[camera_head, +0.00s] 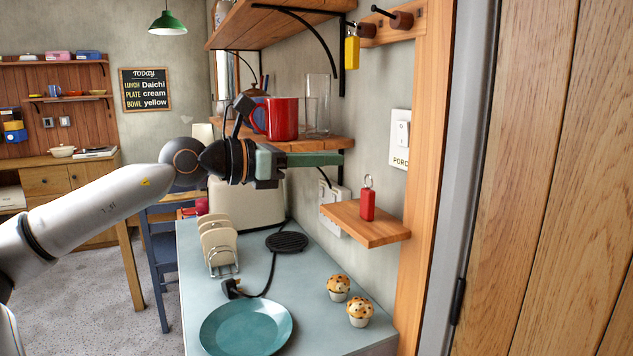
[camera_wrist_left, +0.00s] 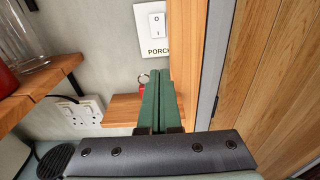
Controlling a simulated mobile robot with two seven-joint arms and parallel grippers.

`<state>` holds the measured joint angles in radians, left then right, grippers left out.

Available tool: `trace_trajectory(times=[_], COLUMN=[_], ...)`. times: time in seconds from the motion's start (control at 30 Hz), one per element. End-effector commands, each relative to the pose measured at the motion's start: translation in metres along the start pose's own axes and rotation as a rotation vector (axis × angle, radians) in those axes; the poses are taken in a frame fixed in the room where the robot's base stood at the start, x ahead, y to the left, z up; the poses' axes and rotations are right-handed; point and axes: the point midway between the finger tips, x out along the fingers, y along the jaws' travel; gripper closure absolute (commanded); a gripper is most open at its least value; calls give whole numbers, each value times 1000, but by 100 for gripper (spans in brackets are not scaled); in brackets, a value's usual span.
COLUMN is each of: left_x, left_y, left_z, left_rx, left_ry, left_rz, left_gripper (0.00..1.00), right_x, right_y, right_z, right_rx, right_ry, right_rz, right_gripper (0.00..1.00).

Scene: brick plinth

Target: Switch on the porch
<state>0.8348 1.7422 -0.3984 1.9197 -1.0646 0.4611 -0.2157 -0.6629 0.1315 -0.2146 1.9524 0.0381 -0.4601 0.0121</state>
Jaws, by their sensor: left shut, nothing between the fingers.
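The porch switch (camera_head: 402,134) is a white plate with a rocker on the wall, lettered "PORC" in what shows. The wooden post at its right hides the plate's edge. In the left wrist view the porch switch (camera_wrist_left: 157,26) shows a rocker marked O above and I below; I cannot tell which side is pressed. My left gripper (camera_head: 341,158) is shut and empty, its green fingers pointing at the wall, left of and a little below the switch, apart from it. In the left wrist view its fingertips (camera_wrist_left: 160,78) are below the plate. My right gripper is out of view.
A small wooden shelf (camera_head: 366,224) with a red key fob (camera_head: 367,203) juts out below the switch. A red mug (camera_head: 276,118) and a glass (camera_head: 317,105) stand on a shelf behind the gripper. A yellow fob (camera_head: 352,52) hangs above. Muffins and a teal plate (camera_head: 246,328) sit below.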

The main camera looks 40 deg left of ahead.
Motion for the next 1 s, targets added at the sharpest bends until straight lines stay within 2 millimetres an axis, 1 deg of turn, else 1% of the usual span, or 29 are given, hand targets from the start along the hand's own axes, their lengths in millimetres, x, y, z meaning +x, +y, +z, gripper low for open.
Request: trace_trajectory(times=[0.03, 0.13, 0.23, 0.83, 0.93, 1.0], left_x=[-4, -10, -13, -14, -8, 5], left_y=[0, 0, 0, 0, -4, -15], left_z=[-4, -4, -3, -2, -6, -13], left_rx=[2, 1, 0, -1, -21, -74], left_ry=[-2, -2, -1, -1, -10, -34], left_rz=[2, 2, 0, 0, -18, -58], left_gripper=[100, 100, 100, 100, 100, 100], right_x=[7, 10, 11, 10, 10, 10], right_y=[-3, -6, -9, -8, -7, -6], right_z=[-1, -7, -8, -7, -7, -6], right_rx=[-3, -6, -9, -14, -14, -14], right_ry=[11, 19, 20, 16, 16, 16], right_rz=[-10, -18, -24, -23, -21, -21], right_gripper=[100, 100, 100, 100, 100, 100])
